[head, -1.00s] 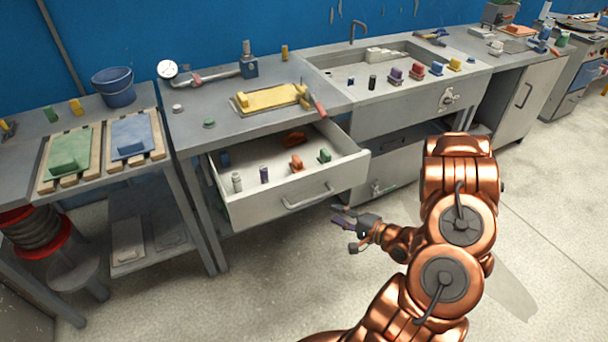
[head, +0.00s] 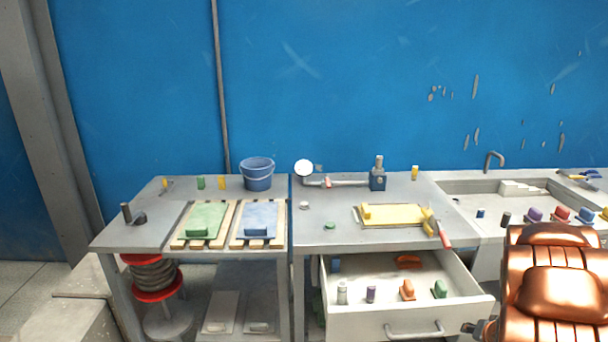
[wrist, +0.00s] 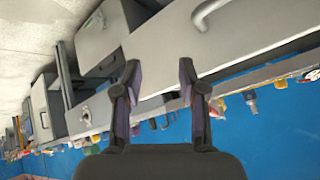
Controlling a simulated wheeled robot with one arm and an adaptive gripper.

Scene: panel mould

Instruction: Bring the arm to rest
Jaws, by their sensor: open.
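My arm (head: 548,285) is folded at the lower right of the head view, in front of the sink bench. My gripper (wrist: 158,75) is open and empty in the wrist view, with a clear gap between its two dark fingers. In the head view only a small dark part of it shows beside the arm at the bottom edge. An open drawer (head: 461,322) with a bar handle is just left of the arm. The drawer front and its handle (wrist: 210,12) also show beyond the fingers in the wrist view.
The drawer holds several small coloured pieces. On the benchtop are a yellow panel (head: 392,215), a gauge (head: 303,168) and a blue bucket (head: 257,174). Green (head: 205,220) and blue (head: 260,219) panels lie on slatted boards at left. A sink (head: 480,188) is at right.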

